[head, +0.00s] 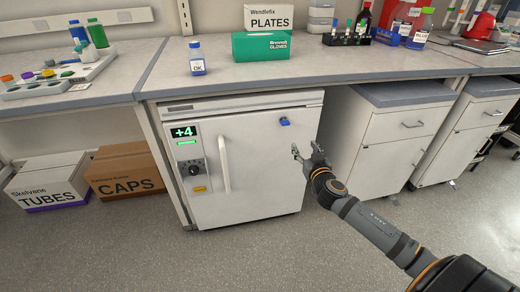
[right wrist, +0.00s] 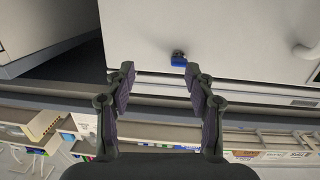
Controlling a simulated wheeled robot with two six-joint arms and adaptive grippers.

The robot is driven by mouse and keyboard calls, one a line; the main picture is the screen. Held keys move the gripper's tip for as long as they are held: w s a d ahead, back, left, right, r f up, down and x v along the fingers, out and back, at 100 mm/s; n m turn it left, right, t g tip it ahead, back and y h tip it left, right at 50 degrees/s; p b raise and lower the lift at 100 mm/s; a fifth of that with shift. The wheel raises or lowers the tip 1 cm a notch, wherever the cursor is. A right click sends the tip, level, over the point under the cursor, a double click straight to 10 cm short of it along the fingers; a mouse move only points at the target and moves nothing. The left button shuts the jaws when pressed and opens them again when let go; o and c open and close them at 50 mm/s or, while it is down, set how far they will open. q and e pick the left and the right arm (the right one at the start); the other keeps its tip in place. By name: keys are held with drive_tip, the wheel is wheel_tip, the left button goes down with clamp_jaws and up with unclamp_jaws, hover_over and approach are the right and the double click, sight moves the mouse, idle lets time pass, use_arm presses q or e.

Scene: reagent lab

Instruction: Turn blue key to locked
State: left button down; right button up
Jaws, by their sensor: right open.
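The blue key (head: 285,121) sits at the upper right of the white fridge door (head: 255,160) in the head view. In the right wrist view the blue key (right wrist: 179,60) shows against the white door, just beyond the fingertips and between their lines, nearer the right-hand finger. Its lock markings are too small to read. My right gripper (head: 307,151) is open and empty, below and slightly right of the key in the head view. In the right wrist view the right gripper's fingers (right wrist: 160,80) are spread apart and do not touch the key. My left gripper is not in view.
The fridge has a vertical handle (head: 224,164) and a green +4 display (head: 184,132) on its left. The bench top (head: 300,76) overhangs above. A white drawer cabinet (head: 385,135) stands to the right. Boxes marked TUBES (head: 52,182) and CAPS (head: 126,172) stand on the floor at left.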

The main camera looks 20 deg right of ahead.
sight(286, 124)
drive_tip(key=a+r+t, duration=0.1)
drive_tip(key=a+r, duration=0.2)
drive_tip(key=shift+y, duration=0.4)
drive_tip(key=x, duration=1.1)
drive_tip(key=shift+w+a+r, duration=0.1)
drive_tip(key=shift+w, duration=0.05)
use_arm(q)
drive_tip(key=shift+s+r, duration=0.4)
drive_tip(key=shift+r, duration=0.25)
use_arm(e)
drive_tip(key=shift+c, duration=0.4)
clamp_jaws()
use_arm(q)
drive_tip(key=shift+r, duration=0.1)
